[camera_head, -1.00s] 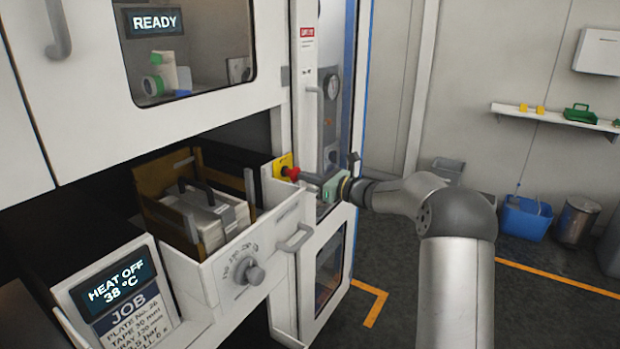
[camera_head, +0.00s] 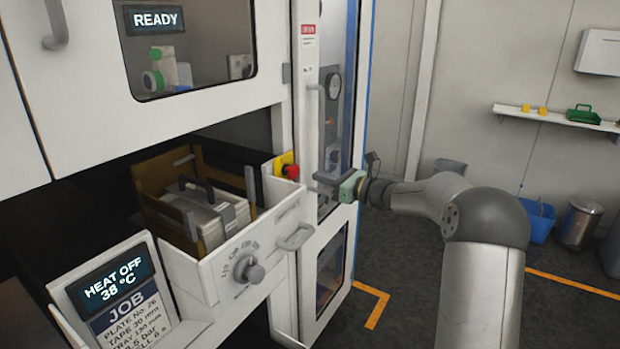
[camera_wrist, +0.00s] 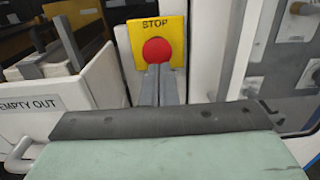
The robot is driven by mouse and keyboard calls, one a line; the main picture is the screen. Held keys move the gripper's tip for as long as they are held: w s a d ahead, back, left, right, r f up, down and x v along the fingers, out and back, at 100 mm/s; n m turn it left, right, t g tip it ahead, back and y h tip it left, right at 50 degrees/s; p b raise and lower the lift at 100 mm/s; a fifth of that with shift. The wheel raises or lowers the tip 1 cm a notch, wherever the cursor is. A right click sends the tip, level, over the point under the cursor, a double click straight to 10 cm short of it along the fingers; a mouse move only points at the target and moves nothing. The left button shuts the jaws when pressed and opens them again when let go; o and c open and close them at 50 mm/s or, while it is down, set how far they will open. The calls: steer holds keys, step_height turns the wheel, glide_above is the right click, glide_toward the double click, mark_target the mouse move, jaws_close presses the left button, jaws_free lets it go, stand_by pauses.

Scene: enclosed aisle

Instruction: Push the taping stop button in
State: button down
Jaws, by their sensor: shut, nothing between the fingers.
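The red stop button (camera_head: 291,171) sits on a yellow plate (camera_head: 280,163) at the right end of the open drawer front. In the wrist view the red button (camera_wrist: 156,51) faces me under the word STOP on the yellow plate (camera_wrist: 138,36). My gripper (camera_head: 318,178) is to the right of the button, with a visible gap between them in the head view. In the wrist view my gripper fingers (camera_wrist: 159,72) are shut together, empty, and point at the button's lower part. I cannot tell whether the button is pressed in.
An open drawer (camera_head: 205,272) with a dial and handle stands left of the button. The upper display (camera_head: 155,19) reads READY; a lower display (camera_head: 115,278) reads HEAT OFF 38 °C. A cabinet door (camera_head: 310,130) stands close behind my gripper.

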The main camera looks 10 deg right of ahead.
steer(key=b+v, duration=0.1)
steer(key=v, duration=0.7)
steer(key=shift+s+d, duration=0.2)
steer(key=shift+d, duration=0.05)
